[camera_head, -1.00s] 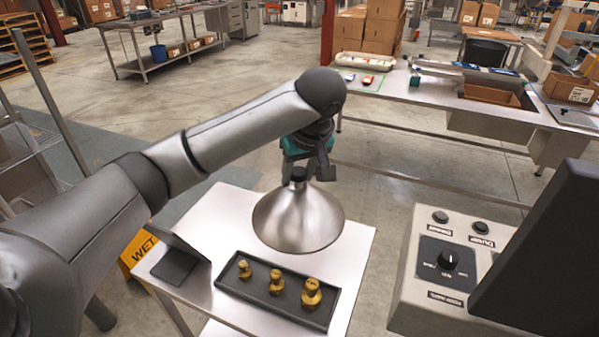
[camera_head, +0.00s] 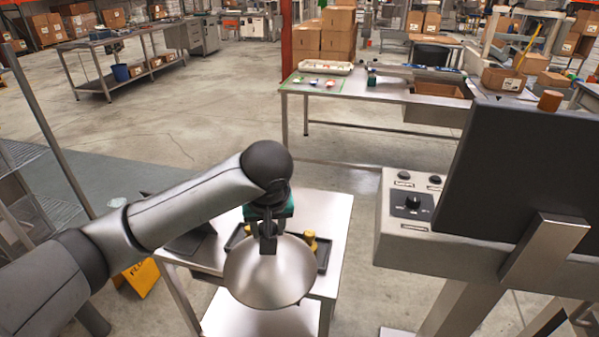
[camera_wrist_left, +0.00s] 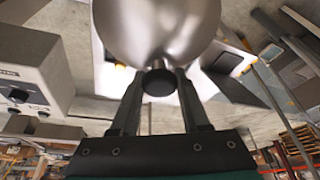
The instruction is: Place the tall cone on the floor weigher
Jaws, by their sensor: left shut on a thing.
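The tall cone is a shiny silver metal cone (camera_head: 268,272) with a narrow dark-knobbed top and a wide flared skirt. My left gripper (camera_head: 268,243) is shut on its top and holds it in the air over the near part of the small steel table. The left wrist view shows the dark knob and the cone (camera_wrist_left: 155,30) between the two fingers (camera_wrist_left: 158,84). A grey control box (camera_head: 412,205) with a dial and a large dark panel (camera_head: 530,175) on a metal post stand at the right. I cannot tell the floor weigher's platform for sure. My right gripper is out of view.
The small steel table (camera_head: 330,225) carries a black tray (camera_head: 323,257) with brass weights, partly hidden by the cone and my arm. A yellow wet-floor sign (camera_head: 140,278) stands at the left. A long steel bench (camera_head: 385,97) is behind, with open floor before it.

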